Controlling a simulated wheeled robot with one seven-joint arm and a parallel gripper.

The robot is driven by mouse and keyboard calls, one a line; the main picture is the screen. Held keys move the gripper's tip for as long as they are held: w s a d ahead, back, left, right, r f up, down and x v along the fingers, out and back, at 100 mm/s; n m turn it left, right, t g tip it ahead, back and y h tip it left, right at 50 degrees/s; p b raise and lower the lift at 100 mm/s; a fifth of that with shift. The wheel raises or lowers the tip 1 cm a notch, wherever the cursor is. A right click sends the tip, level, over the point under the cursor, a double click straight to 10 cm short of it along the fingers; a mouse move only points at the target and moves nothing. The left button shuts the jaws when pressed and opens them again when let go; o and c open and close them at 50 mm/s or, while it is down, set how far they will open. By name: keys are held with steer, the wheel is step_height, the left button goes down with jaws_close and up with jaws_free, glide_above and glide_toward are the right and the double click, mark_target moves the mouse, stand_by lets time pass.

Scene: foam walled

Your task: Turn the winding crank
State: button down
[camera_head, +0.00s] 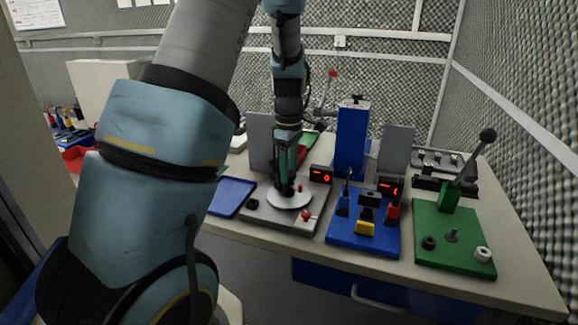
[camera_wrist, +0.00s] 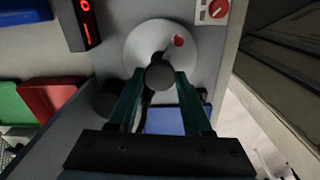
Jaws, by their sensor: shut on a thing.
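The winding crank has a pale round disc (camera_head: 289,202) on a grey base plate (camera_head: 265,215), left of the middle of the bench. In the wrist view the disc (camera_wrist: 190,62) carries a red mark (camera_wrist: 179,40) and a dark arm running to a round black knob (camera_wrist: 160,76). My gripper (camera_head: 286,184) points down over the disc. In the wrist view its green fingers (camera_wrist: 158,84) stand on either side of the black knob and are shut on it. In the head view the fingers hide most of the knob.
A red-digit display (camera_head: 320,174) stands just behind the disc. A red knob (camera_head: 306,215) sits at the plate's front. A blue tray (camera_head: 232,197) lies to the left. A blue fixture (camera_head: 362,238) and a green lever fixture (camera_head: 455,246) stand to the right.

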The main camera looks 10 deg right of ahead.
steer(key=shift+n+p, duration=1.7)
steer(key=shift+n, duration=0.8)
steer(key=shift+n+p, duration=0.35)
steer(key=shift+n, duration=0.25)
steer(key=shift+c, duration=1.7)
jaws_free()
steer(key=shift+r, duration=0.1)
step_height(320, 180, up, 11)
steer(key=b, duration=0.2)
steer(key=shift+f, duration=0.2)
